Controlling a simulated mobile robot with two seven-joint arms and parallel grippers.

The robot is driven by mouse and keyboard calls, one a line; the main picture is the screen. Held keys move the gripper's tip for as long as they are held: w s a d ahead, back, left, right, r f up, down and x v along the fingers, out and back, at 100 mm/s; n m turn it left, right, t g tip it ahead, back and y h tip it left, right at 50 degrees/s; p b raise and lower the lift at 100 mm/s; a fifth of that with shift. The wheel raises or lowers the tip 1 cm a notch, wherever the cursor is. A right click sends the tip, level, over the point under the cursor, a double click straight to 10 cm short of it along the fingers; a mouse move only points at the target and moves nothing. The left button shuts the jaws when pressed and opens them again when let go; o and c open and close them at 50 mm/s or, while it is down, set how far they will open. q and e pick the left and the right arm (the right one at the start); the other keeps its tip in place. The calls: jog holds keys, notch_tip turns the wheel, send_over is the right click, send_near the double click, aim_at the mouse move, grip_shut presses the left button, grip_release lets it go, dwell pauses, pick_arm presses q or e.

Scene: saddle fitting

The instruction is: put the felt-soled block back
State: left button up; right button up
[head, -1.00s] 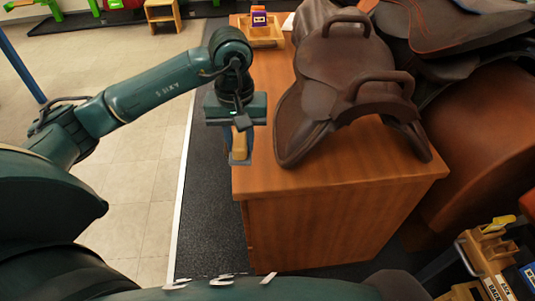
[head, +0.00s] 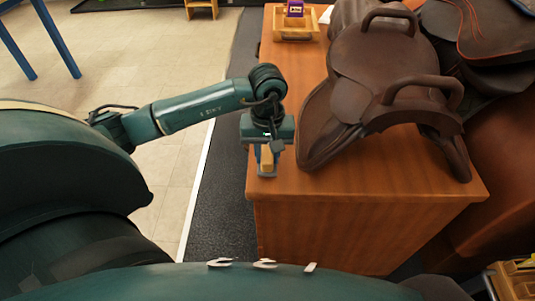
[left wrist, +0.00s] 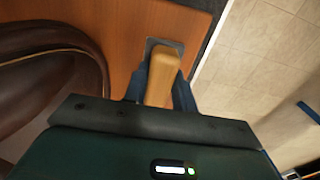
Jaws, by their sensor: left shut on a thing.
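My left gripper (head: 267,160) is shut on the felt-soled block (head: 267,158), a pale wooden block with a grey sole. It holds the block sole down at the near left corner of the wooden bench (head: 370,180). In the left wrist view the block (left wrist: 162,78) sits between the two fingers, its grey sole (left wrist: 176,44) showing at the far end. I cannot tell whether the sole touches the bench top. A brown saddle (head: 375,75) with two raised arches lies on the bench, right of the gripper and apart from it. My right gripper is not in view.
A shallow wooden tray (head: 296,27) with a purple item (head: 295,9) stands at the bench's far left. Bare bench top lies between it and my gripper, left of the saddle. More saddles (head: 485,45) are at the right. Open floor lies left.

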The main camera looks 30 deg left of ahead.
pick_arm(q)
jog(key=shift+f, duration=0.35)
jog(key=shift+f, duration=0.1)
jog(key=shift+f+b, duration=0.15)
jog(key=shift+b, duration=0.15)
jog(key=o, duration=0.9)
jog(key=shift+o, duration=0.2)
